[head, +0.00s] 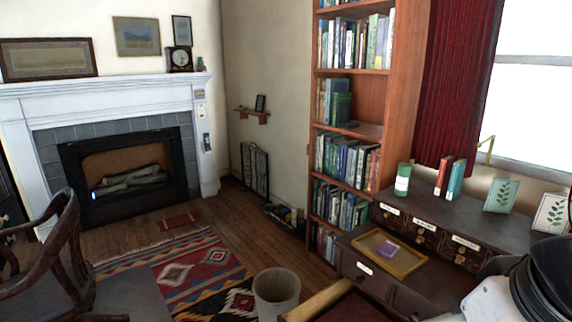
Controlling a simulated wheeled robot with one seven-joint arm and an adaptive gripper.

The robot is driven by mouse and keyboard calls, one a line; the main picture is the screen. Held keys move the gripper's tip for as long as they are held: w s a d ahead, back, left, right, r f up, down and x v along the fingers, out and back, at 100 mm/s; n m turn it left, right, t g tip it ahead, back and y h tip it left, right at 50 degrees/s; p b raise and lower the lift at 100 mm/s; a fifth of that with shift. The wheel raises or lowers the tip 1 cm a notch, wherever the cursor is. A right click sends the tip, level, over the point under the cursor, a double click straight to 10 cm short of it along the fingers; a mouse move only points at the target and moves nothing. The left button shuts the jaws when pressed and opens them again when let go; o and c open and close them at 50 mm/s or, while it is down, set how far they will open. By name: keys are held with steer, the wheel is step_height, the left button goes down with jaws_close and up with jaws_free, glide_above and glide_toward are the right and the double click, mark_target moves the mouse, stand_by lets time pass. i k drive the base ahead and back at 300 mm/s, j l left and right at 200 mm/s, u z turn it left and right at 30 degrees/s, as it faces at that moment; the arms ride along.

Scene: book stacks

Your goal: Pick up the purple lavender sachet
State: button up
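The purple lavender sachet (387,250) lies in a shallow yellow-brown tray (411,263) on the lower top of a dark wooden desk (352,241). It looks small and flat, and nothing covers it. Part of my own arm, white and black, shows at the lower right edge, to the right of the tray and apart from it. My gripper is not in view.
A green and white canister (403,180), red and teal books (449,177) and leaf-pattern cards (501,195) stand on the desk's raised back. An open drawer (325,299) juts out in front. A waste bin (276,291) stands left of it. A tall bookcase (402,100) rises behind.

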mark_target(388, 249)
steer(key=i+j+z, duration=0.3)
steer(key=i+j, duration=0.25)
steer(key=i, duration=0.2)
steer(key=i+j+z, duration=0.3)
steer(key=i+j, duration=0.4)
